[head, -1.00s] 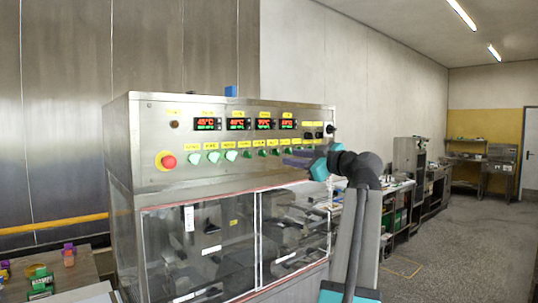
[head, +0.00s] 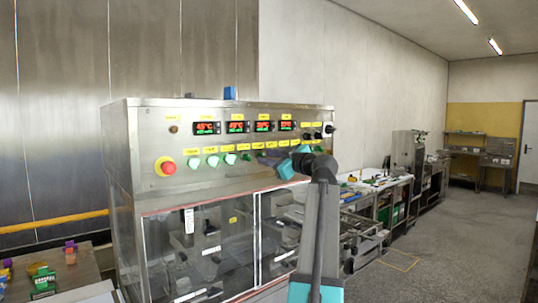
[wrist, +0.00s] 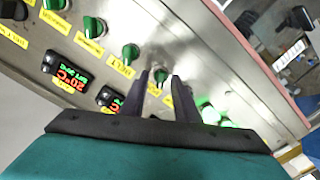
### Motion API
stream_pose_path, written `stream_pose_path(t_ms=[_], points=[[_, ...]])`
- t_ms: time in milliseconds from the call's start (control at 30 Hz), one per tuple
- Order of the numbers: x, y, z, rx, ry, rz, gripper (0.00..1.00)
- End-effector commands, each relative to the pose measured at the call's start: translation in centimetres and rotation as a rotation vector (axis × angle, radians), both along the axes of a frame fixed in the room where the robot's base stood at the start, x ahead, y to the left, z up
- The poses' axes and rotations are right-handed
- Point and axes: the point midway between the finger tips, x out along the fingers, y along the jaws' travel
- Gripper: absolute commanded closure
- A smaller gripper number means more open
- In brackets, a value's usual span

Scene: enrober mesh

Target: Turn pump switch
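The steel control panel (head: 150,140) carries a row of green rotary switches, with lit green ones (head: 212,160) at the left. My gripper (head: 264,160) is at the panel's lower right, over part of the row. In the wrist view my gripper (wrist: 160,76) has its two dark fingers apart. A green switch (wrist: 159,78) shows between the fingertips, with a gap on each side. More green switches (wrist: 130,53) run up to the left. I cannot read which label marks the pump switch.
A red emergency button (head: 168,168) sits at the panel's left. Red and green displays (head: 236,127) are above the switches. Clear doors (head: 200,245) close the machine below the panel. A cluttered bench (head: 375,185) stands at the right, with open floor beside it.

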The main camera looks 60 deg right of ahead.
Motion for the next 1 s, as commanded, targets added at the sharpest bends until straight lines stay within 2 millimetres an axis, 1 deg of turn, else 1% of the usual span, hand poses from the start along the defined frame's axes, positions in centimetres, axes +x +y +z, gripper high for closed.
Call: stream_pose_path(t_ms=[100,400,567,600,667,700,733,800,1000], points=[[0.5,-0.2,0.0,0.000,0.000,0.001,0.72],[0.6,-0.2,-0.1,0.000,0.000,0.001,0.72],[0.6,-0.1,-0.1,0.000,0.000,0.001,0.99],[0.6,-0.2,-0.1,0.000,0.000,0.001,1.00],[0.6,-0.2,0.0,0.000,0.000,0.000,1.00],[0.8,-1.8,0.1,0.002,0.000,0.001,1.00],[0.7,-1.2,0.0,0.002,-0.001,0.000,1.00],[0.7,-0.6,0.0,0.001,-0.003,-0.003,1.00],[0.7,-0.2,0.1,0.024,-0.012,-0.001,1.00]])
